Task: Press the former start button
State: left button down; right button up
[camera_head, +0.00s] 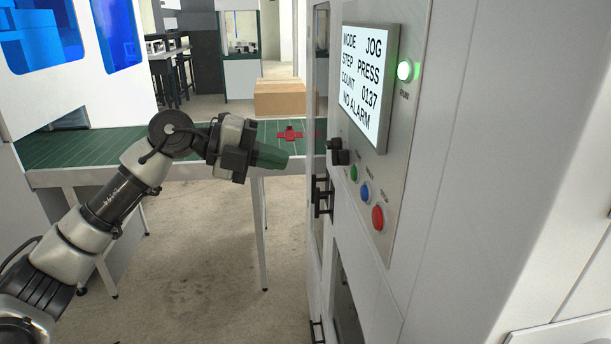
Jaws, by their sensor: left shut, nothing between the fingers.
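The former's control panel (385,195) is on the right, seen at a steep angle. It carries a green button (354,173), a blue button (365,193) and a red button (378,217) in a slanting row, with a black knob (338,152) above them. Their labels are too small to read, so I cannot tell by text which is start. My left gripper (283,158) is shut and empty, left of the panel and apart from the buttons, pointing right towards them. My right gripper is out of view.
The panel screen (368,80) reads MODE JOG, STEP PRESS, COUNT 0137, NO ALARM. A green lamp (404,71) glows beside it. Black handles (322,196) stick out from the machine's door. Behind my arm are a green conveyor (80,148), a cardboard box (280,98) and a red object (290,134).

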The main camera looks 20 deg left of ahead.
pick_arm(q)
jog(key=shift+v, duration=1.15)
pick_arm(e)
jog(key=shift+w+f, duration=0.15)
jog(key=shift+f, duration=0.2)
pick_arm(q)
jog(key=shift+d, duration=0.15)
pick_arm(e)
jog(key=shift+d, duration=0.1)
pick_arm(q)
jog(key=shift+s+r, duration=0.1)
jog(key=shift+s+a+b, duration=0.15)
jog(key=shift+a+b, duration=0.3)
jog(key=shift+b, duration=0.75)
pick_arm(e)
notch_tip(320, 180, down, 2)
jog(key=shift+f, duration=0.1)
